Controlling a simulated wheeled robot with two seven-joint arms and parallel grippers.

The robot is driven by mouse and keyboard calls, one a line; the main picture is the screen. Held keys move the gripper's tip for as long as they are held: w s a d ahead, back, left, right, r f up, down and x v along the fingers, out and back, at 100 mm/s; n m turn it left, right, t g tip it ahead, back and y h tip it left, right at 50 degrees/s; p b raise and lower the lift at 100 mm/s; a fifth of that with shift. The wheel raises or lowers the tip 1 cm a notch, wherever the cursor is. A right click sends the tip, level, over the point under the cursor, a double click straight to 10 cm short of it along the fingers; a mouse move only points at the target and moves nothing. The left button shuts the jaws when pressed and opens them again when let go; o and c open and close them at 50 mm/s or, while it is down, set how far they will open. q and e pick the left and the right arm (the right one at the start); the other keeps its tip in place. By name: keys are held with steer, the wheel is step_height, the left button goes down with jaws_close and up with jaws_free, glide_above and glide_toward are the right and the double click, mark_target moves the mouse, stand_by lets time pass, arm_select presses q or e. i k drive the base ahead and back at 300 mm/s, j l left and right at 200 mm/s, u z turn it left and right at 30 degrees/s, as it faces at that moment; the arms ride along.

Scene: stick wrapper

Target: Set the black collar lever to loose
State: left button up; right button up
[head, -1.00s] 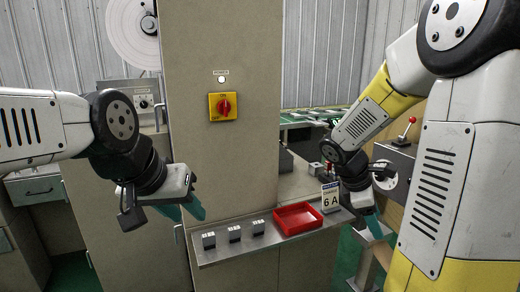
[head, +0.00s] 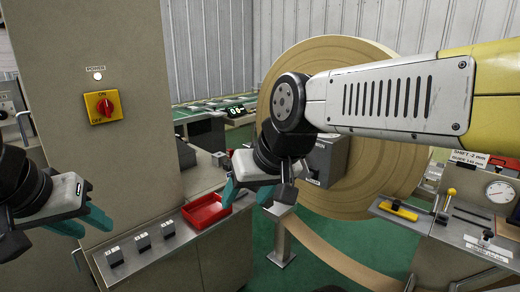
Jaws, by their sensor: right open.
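I cannot make out the black collar lever for certain. A dark grey box (head: 328,160) sits at the middle of the large brown paper roll (head: 400,165), partly behind my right arm, which may hide the lever. My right gripper (head: 247,193) is open and empty, its teal fingers apart, in front of the box's left side and above the red tray's right end. My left gripper (head: 84,224) is at the lower left in front of the cabinet, its teal fingers apart with nothing seen between them.
A cabinet (head: 130,150) with a red-and-yellow power switch (head: 103,106) stands left. A bench at right carries a yellow-knobbed lever (head: 449,197), a yellow handle (head: 398,210) and a gauge (head: 499,192).

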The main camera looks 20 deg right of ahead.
mark_target(310, 174)
steer(key=z, duration=1.15)
